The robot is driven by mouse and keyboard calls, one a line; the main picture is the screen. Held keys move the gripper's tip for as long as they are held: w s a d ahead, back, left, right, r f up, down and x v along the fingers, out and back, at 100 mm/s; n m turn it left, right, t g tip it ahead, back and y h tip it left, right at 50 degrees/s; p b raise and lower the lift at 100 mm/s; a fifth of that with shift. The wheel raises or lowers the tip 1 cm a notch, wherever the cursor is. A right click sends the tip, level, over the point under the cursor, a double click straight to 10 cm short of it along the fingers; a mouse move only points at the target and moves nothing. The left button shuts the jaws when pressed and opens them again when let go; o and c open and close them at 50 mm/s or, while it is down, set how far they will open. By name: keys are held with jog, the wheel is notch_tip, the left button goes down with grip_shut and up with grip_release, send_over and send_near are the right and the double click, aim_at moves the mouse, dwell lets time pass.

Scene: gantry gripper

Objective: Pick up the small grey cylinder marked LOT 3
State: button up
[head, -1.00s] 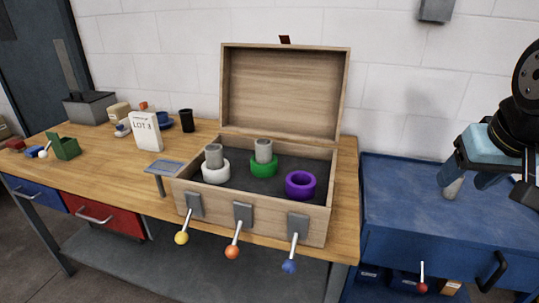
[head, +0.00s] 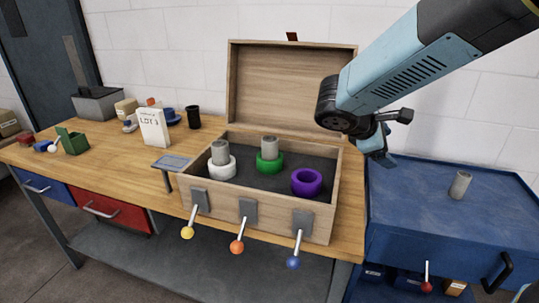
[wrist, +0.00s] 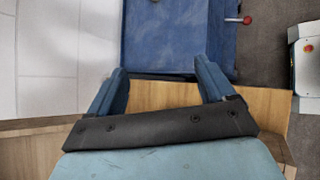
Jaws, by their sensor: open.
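Three small grey cylinders show in the head view. One (head: 220,150) stands in a white ring and one (head: 270,146) in a green ring, both inside the open wooden box (head: 262,215). The third (head: 460,185) stands upright and alone on the blue cabinet (head: 415,215). I can read no marking on any of them. A white card (head: 154,127) on the bench carries lettering that looks like LOT 3. My gripper (head: 396,138) is open and empty, above the right end of the box, apart from every cylinder. Its spread fingers (wrist: 161,72) show in the wrist view, nothing between them.
A purple ring (head: 307,173) in the box is empty. The box's raised lid (head: 285,90) stands behind. Levers with yellow (head: 187,232), orange (head: 237,247) and blue (head: 293,263) knobs jut from its front. The blue cabinet top is otherwise mostly clear.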

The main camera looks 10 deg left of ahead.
jog(key=w+a+f+n+t, duration=0.1)
jog(key=w+a+n+t, duration=0.2)
jog(key=a, duration=0.5)
jog(key=w+a+f+n+t, duration=0.1)
jog(key=a+n+t, duration=0.2)
jog(key=a+n, duration=0.35)
jog(key=n+t+y, duration=0.5)
jog(key=n, duration=0.2)
send_near(272, 139)
jog(key=w, duration=0.4)
jog(key=shift+w+f, duration=0.15)
jog(key=shift+f, duration=0.5)
jog(key=shift+d+f, duration=0.1)
jog(key=shift+f, duration=0.1)
jog(key=shift+w+d, duration=0.25)
jog(key=shift+w, duration=0.45)
jog(key=shift+w+d+r, duration=0.1)
jog(key=shift+w+d, duration=0.1)
jog(key=shift+w, duration=1.3)
jog(key=shift+w+d, duration=0.15)
jog(key=shift+w, duration=1.35)
jog(key=c, duration=1.4)
